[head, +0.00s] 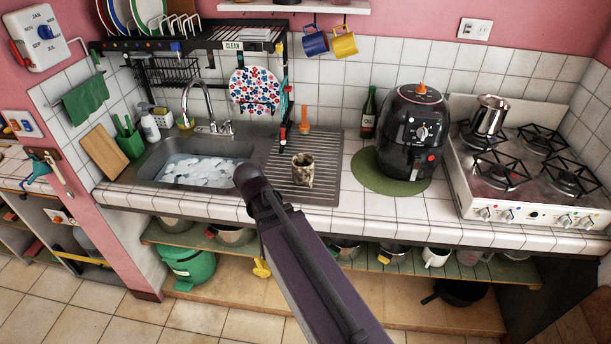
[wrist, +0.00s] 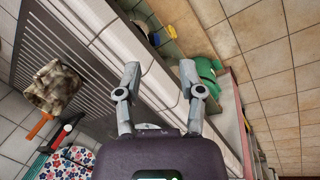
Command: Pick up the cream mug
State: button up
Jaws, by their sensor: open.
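A pale mug (head: 435,257), white to cream in colour, stands on the open shelf under the counter, right of centre in the head view. The counter edge is above it. I cannot make it out in the wrist view. My gripper (wrist: 160,70) is open in the wrist view, its two grey fingers apart, with no mug between them. It hangs by the counter's tiled front edge, over the sink side. In the head view my arm covers part of the shelf and the gripper itself does not show clearly.
A camouflage mug (head: 302,172) stands on the drainboard; it also shows in the wrist view (wrist: 53,87). Blue (head: 315,42) and yellow (head: 344,43) mugs hang above. A green bucket (head: 188,265) stands lower left. Floor in front is clear.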

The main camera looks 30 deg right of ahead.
jog(key=w+d+n+t+h+b, duration=0.1)
jog(key=w+d+n+h+b, duration=0.35)
jog(key=w+n, duration=0.45)
jog(key=n+t+h+b, duration=0.3)
jog(key=n+h, duration=0.3)
jog(key=n, duration=0.3)
send_near(294, 157)
jog(key=shift+s+a+r+y, duration=0.15)
jog(key=shift+s+a+r, duration=0.25)
jog(key=shift+a, duration=0.2)
jog(key=shift+s+a+r+y, duration=0.1)
jog(key=shift+s+a+r, duration=0.15)
jog(key=shift+a+r, duration=0.35)
jog(key=shift+f, duration=0.2)
jog(key=b+x, duration=0.3)
jog(key=x, duration=0.5)
jog(key=shift+d, duration=0.2)
jog(key=shift+w+f, duration=0.1)
jog(key=shift+b+x, duration=0.95)
jog(key=shift+x, duration=1.6)
jog(key=shift+w, duration=0.15)
